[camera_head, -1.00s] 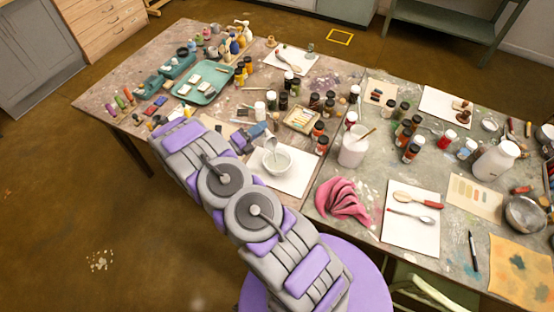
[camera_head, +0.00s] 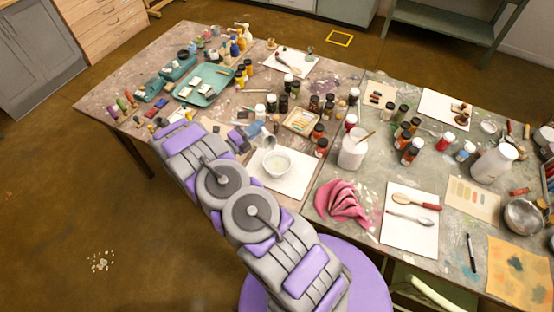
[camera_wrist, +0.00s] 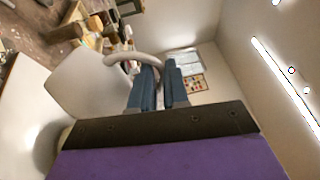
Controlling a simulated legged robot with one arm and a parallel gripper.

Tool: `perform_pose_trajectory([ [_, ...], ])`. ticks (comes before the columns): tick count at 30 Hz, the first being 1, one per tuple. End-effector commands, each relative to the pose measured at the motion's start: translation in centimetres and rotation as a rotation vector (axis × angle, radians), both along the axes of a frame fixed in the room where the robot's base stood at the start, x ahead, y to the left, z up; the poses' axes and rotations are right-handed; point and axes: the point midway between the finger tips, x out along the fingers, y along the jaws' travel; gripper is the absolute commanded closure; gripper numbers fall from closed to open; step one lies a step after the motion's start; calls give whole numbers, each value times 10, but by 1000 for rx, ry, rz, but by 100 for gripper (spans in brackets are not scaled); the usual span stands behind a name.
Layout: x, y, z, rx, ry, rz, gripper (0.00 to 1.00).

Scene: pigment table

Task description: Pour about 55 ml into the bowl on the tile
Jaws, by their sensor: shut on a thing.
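A white bowl (camera_head: 277,167) stands on a white square tile (camera_head: 303,183) in the head view, with pale contents inside. My gripper (camera_wrist: 160,72) has its blue fingers shut on the looped handle of a pale jug (camera_wrist: 90,92) in the wrist view. In the head view the jug (camera_head: 265,141) is small and partly hidden by my arm and gripper. It is beside and just above the bowl's upper left rim, apart from it. I see no stream falling now. The liquid level in the jug cannot be seen.
Several paint bottles (camera_head: 285,103) stand behind the bowl. A white pot with a brush (camera_head: 352,152) is to its right. A pink cloth (camera_head: 344,201) lies at the front right. A teal tray (camera_head: 204,85) is at the back left.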

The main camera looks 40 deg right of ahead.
Motion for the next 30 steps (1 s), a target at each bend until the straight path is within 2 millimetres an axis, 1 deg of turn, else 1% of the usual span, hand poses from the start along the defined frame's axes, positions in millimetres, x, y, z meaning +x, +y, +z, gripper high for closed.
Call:
perform_pose_trajectory([
  [3, 7, 0, -7, 5, 96, 0, 100],
  [5, 8, 0, -9, 7, 125, 0, 100],
  [11, 12, -1, -12, 10, 174, -1, 100],
  [17, 20, -1, -8, 16, 303, 0, 100],
  [19, 23, -1, -12, 18, 339, 1, 100],
  [24, 27, -1, -17, 20, 383, -1, 100],
  [30, 27, -1, -17, 20, 387, -1, 100],
])
